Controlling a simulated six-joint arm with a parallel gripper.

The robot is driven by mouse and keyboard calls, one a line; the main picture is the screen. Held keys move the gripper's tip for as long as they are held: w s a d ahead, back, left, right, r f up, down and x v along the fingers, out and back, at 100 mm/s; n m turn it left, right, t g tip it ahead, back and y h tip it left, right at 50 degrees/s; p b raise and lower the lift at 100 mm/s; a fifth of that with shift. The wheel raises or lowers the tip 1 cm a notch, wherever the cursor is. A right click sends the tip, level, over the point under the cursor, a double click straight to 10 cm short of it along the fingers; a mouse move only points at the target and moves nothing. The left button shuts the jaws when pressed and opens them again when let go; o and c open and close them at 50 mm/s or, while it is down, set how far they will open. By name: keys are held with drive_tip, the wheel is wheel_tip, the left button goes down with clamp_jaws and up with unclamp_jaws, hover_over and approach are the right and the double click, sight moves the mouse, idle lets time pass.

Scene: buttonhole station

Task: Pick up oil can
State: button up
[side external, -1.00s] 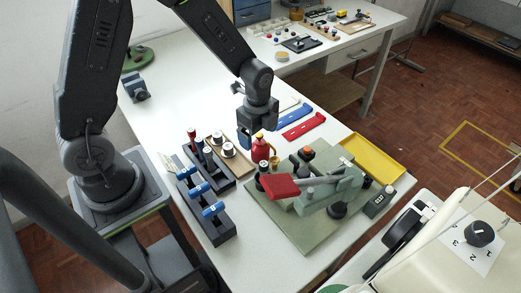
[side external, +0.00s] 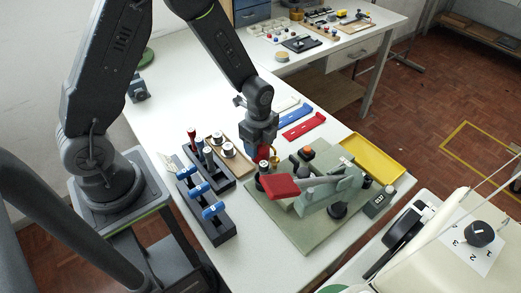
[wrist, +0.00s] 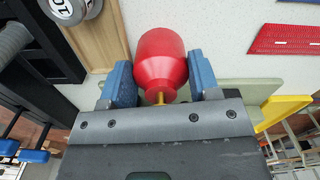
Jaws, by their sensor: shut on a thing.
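The red oil can (wrist: 161,62) is between the two blue fingers of my gripper (wrist: 160,82) in the wrist view. Its rounded red body and part of a thin yellow spout show there; the rest is hidden behind the gripper. In the side view, my gripper (side external: 261,148) points down over the can, and only a little of the red can (side external: 263,155) shows below it. The gripper is shut on the can. I cannot tell whether the can still touches the table.
A green base plate (side external: 305,240) with a red-handled press stands close in front of the can. A wooden tray with weights (side external: 237,160) and dark racks of blue-handled tools (side external: 208,215) are to the left.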

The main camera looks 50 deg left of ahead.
drive_tip(key=c, duration=0.5)
